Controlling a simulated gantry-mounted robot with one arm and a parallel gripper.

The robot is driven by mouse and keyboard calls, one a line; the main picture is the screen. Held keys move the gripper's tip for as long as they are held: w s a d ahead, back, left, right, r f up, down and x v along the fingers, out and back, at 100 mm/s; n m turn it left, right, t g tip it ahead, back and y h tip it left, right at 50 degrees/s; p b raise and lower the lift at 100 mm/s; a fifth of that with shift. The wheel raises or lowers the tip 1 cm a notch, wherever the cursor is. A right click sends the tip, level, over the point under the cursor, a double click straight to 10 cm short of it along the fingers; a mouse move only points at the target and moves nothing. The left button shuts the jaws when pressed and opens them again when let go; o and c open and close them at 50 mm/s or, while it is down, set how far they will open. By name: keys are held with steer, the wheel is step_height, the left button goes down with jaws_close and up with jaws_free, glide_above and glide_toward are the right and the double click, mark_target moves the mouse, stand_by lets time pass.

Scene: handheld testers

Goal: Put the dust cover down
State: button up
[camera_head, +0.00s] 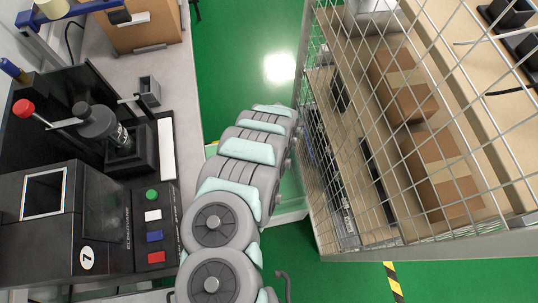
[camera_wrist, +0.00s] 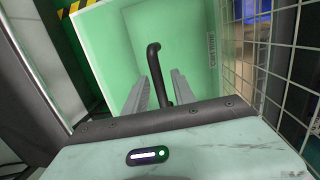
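A pale green, see-through box (camera_wrist: 190,45), which looks like the dust cover, fills the middle of the wrist view. In the head view, a pale see-through panel and rim (camera_head: 290,217) show beside my arm, over the green floor. A dark bent handle (camera_wrist: 154,60) stands in front of the box. My gripper (camera_wrist: 161,80) has its two grey fingers apart, one on each side of the handle in the wrist view. I cannot tell whether they touch it. In the head view my arm hides the gripper. A dark curved bar (camera_head: 284,284) shows at the bottom.
A black tester (camera_head: 60,245) with coloured buttons and a red-knobbed lever stands on the left bench (camera_head: 180,60). A wire-mesh fence (camera_head: 340,150) rises close on the right, with cardboard boxes (camera_head: 405,95) behind it.

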step_height(320, 180, up, 12)
steer(key=d+p, duration=0.2)
steer(key=p, duration=0.4)
steer(key=shift+s, duration=0.45)
